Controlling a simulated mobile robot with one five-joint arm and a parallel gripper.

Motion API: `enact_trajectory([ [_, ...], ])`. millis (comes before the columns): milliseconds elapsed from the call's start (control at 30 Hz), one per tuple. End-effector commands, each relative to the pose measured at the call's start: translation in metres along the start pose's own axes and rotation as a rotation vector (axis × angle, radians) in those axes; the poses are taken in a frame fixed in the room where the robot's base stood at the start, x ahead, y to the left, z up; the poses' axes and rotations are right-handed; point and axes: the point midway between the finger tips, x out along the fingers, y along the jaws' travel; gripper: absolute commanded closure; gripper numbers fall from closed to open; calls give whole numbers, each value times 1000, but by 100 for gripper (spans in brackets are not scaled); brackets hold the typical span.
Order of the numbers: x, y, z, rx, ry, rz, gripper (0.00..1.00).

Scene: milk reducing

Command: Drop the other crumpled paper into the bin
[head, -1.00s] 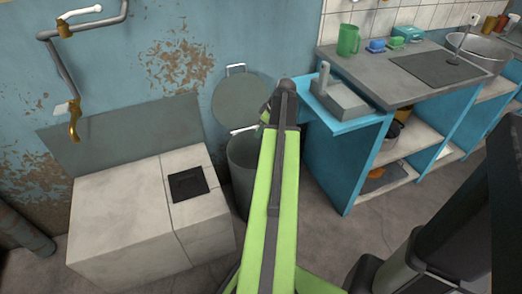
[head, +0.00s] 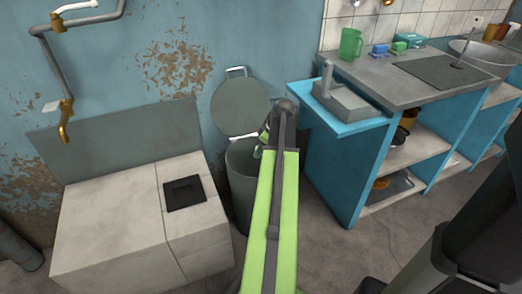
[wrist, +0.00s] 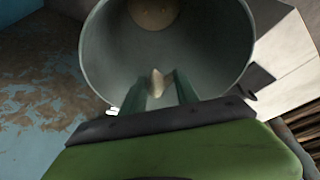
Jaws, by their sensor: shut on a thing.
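The grey bin (head: 243,190) stands on the floor with its round lid (head: 240,107) raised against the wall. My gripper (wrist: 159,84) is over the bin's mouth in the wrist view, shut on a small beige crumpled paper (wrist: 157,83) between its fingertips. The bin (wrist: 95,55) fills the upper middle of that view, its grey inner wall showing around the fingers. A beige rounded thing (wrist: 153,12) shows deep inside the bin; I cannot tell what it is. In the head view my arm hides part of the bin, and the held paper cannot be made out.
A pale boxy block (head: 115,225) with a dark square inset (head: 184,193) stands left of the bin. A blue counter (head: 335,170) stands close on the right, with a grey device (head: 343,100) on its edge and a green mug (head: 351,44) farther back.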

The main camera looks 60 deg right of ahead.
Motion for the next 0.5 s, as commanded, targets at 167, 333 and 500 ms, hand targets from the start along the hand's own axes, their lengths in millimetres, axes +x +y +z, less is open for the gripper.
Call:
enact_trajectory([
  [167, -2, 0, 0, 0, 0, 0, 61],
  [333, -2, 0, 0, 1, 0, 0, 39],
  [500, -2, 0, 0, 1, 0, 0, 38],
])
